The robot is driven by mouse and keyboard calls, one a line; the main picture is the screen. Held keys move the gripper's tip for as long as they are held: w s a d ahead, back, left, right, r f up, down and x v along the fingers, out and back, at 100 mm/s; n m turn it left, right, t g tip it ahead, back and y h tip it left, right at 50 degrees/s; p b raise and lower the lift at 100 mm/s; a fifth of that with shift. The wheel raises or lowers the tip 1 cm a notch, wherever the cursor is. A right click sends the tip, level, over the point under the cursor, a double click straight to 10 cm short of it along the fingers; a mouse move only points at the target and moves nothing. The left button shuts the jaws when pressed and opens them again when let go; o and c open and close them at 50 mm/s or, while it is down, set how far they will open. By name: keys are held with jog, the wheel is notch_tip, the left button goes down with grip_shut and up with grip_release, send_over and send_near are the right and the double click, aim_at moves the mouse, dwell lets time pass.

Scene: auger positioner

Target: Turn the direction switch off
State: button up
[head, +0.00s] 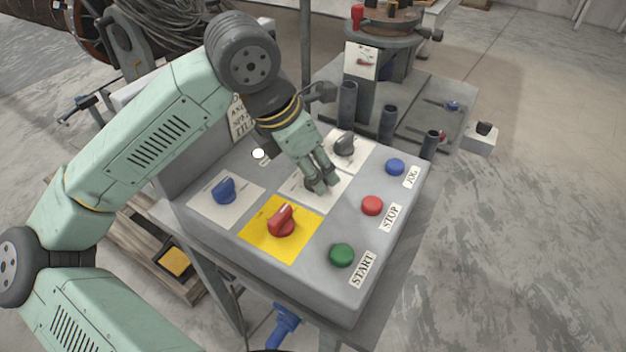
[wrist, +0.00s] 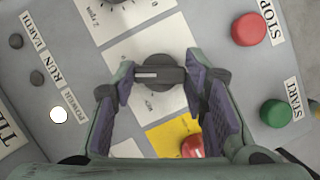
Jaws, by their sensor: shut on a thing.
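My gripper (head: 321,184) reaches down onto the middle white plate of the grey control box (head: 300,262). In the wrist view its two fingers close on the ends of a dark rotary knob (wrist: 160,72), which sits on a white plate. The knob's bar lies across the picture, with a white mark on its left half. The knob's label cannot be read, so I cannot confirm from lettering that it is the direction switch. In the head view the fingers mostly hide this knob.
A red knob (head: 282,221) on yellow, a blue knob (head: 224,190) and a grey knob (head: 344,144) surround my gripper. Green START (head: 342,255), red STOP (head: 372,205) and blue JOG (head: 395,167) buttons line the right side. A positioner (head: 385,25) stands behind.

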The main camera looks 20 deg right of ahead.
jog(key=n+b, duration=0.1)
jog(key=n+t+b, duration=0.1)
jog(key=b, duration=0.1)
jog(key=n+b, duration=0.1)
jog(key=shift+s+f+n+t+y+b, duration=0.1)
jog(key=shift+f+n+t+y+b, duration=0.2)
jog(key=shift+n, duration=0.1)
jog(key=shift+r+n+b, duration=0.2)
jog(key=shift+n+b, duration=0.5)
jog(key=shift+r+y, duration=0.1)
jog(key=shift+y, duration=0.2)
jog(key=o, duration=1.2)
jog(key=shift+c, duration=0.2)
jog(key=v, duration=1.2)
jog(key=shift+s, duration=0.2)
